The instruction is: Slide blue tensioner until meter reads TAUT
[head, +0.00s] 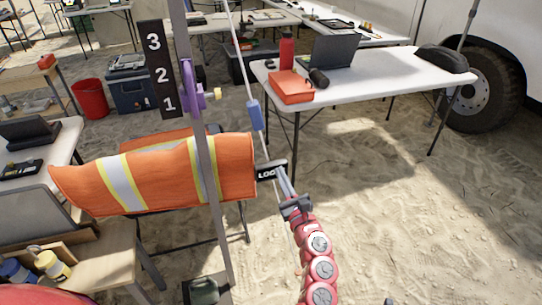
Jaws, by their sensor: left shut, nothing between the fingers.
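The blue tensioner (256,115) is a small block on a pale rope (240,58) that slants down beside a grey pole (196,100). A small black meter label (266,174) shows white letters starting "LO"; the rest is hidden behind my fingers. My left gripper (282,171) is shut and empty, below the tensioner and apart from it, overlapping the label's right end in the picture. I cannot tell whether it touches the label or rope. My right gripper is not in view.
A purple pulley-like part (194,98) and a black board numbered 1 to 3 (158,68) are at the pole. A white table (375,78) stands behind right. Open sand (430,220) lies right of my arm.

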